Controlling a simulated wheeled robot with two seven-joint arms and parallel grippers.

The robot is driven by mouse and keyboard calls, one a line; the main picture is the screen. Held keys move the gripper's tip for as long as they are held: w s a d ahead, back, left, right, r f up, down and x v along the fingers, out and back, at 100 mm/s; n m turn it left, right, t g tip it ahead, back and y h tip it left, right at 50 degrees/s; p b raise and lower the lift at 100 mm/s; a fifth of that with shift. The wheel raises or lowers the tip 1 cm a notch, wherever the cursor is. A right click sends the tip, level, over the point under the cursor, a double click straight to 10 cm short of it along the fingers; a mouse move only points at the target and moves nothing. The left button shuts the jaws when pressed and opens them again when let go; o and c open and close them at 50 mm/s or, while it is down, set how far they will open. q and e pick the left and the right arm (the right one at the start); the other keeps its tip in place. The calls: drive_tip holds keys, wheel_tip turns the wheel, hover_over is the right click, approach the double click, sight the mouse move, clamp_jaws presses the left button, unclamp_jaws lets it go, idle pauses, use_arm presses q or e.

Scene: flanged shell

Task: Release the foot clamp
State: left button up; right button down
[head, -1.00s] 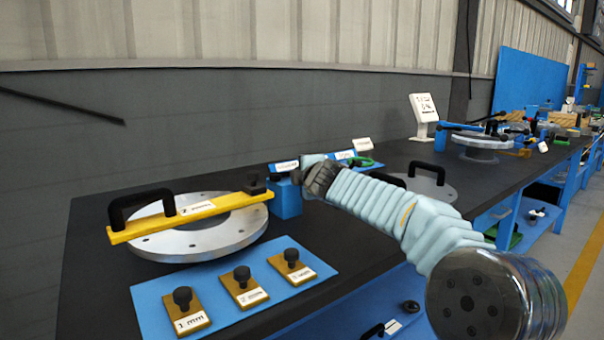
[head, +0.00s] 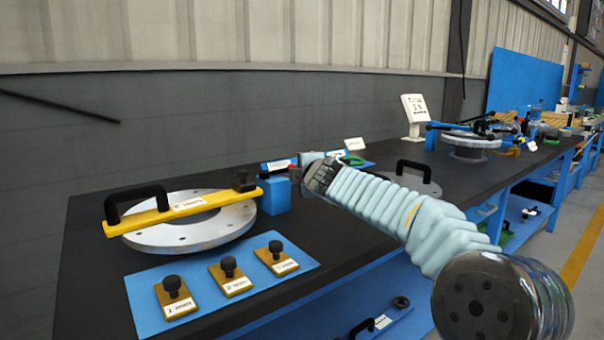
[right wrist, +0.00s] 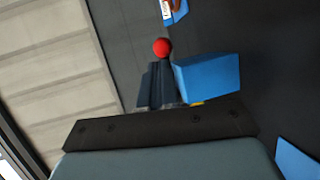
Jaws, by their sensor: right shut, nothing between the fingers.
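A blue block (head: 275,195) stands on the bench beside the right end of a yellow bar (head: 185,210), and a small red knob (head: 292,174) shows by its top right. I take this to be the foot clamp. In the right wrist view the red ball (right wrist: 162,47) sits just beyond my fingertips, beside the blue block (right wrist: 208,78). My right gripper (head: 303,178) is shut and empty, just right of the block. I cannot tell whether it touches the ball. The lever's shaft is hidden behind the fingers. My left gripper is out of view.
The yellow bar with a black handle lies across a grey flanged ring (head: 235,222). A blue mat (head: 145,290) in front holds 3 brass plates with black knobs. Dark bench top is clear between mat and block.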

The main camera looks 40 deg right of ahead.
drive_tip(key=s+a+r, duration=0.1)
drive_tip(key=s, duration=0.7)
drive_tip(key=shift+s+r, duration=0.3)
drive_tip(key=shift+s, duration=0.05)
drive_tip(key=shift+a, duration=0.1)
